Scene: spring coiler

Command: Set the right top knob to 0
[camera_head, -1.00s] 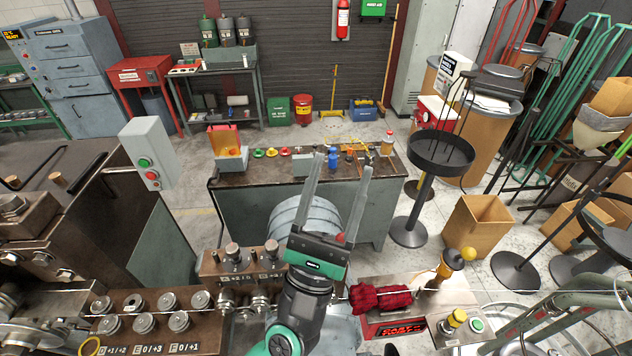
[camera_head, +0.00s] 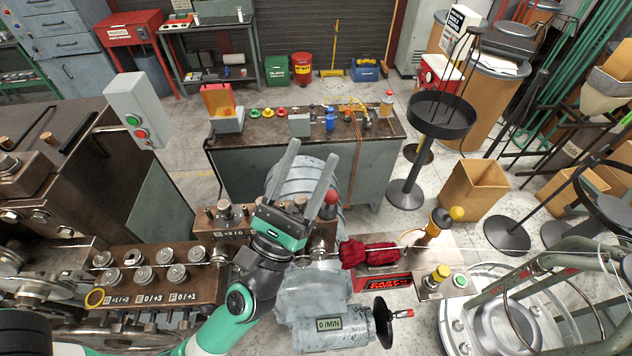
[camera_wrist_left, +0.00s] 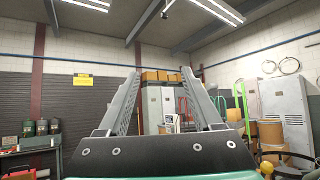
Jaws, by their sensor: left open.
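My left gripper (camera_head: 305,165) is open and empty, its fingers pointing up and away over the machine. A brown block (camera_head: 204,222) with small knobs on top stands behind its wrist. One knob (camera_head: 225,208) shows at the block's left; the block's right part and its label are mostly hidden by my gripper. In front and to the left, a lower brown block (camera_head: 125,312) carries several round metal rollers (camera_head: 143,274) and setting labels (camera_head: 150,299). In the left wrist view the open fingers (camera_wrist_left: 167,105) have nothing between them. My right gripper is not in view.
A red-ball lever (camera_head: 330,200) stands close to the right of my gripper. A red cloth (camera_head: 368,254) lies to the right. A workbench (camera_head: 300,160) stands behind.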

